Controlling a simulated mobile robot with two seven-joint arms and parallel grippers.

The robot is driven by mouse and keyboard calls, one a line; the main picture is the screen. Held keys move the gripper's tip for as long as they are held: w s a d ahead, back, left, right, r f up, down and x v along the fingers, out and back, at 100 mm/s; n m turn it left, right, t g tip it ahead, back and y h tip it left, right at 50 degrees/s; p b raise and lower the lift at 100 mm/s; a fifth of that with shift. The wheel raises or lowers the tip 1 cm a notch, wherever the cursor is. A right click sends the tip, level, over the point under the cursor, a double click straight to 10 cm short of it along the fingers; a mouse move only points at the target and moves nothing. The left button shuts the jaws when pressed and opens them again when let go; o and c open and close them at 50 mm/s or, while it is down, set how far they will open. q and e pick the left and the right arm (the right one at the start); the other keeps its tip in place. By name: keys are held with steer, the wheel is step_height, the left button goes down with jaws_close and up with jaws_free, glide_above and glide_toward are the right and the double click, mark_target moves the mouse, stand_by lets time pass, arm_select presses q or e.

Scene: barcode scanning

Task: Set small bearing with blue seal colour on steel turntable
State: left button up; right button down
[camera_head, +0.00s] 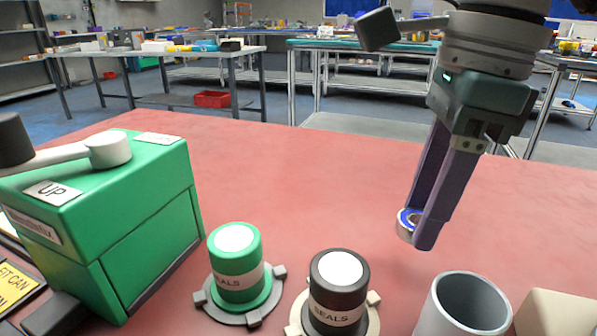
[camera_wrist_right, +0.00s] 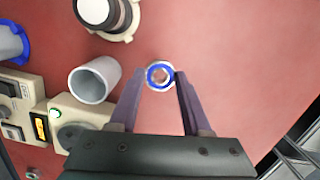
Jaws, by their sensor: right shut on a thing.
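The small bearing is a steel ring with a blue seal (camera_head: 406,222). In the right wrist view the blue ring (camera_wrist_right: 151,70) shows between the fingertips, its open bore facing the camera. My right gripper (camera_head: 420,225) is shut on the bearing and holds it, apparently above the red table, at the right of the head view. In the wrist view, my right gripper (camera_wrist_right: 160,82) hides part of a beige unit with a round grey-green disc (camera_wrist_right: 72,134); I cannot tell if that is the steel turntable. My left gripper is not in view.
A grey open cylinder (camera_head: 466,303) stands below the gripper, beside a beige box (camera_head: 556,314). Green (camera_head: 238,262) and black (camera_head: 338,280) seal pots stand left of it. A green lever machine (camera_head: 150,215) stands at far left. The red table (camera_head: 300,180) is clear behind them.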

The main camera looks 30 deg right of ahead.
mark_target(408, 265)
step_height(408, 265, down, 5)
steer(key=b, duration=0.3)
steer(key=shift+r, duration=0.4)
steer(key=shift+f, duration=0.15)
steer(key=shift+c, duration=1.8)
jaws_free()
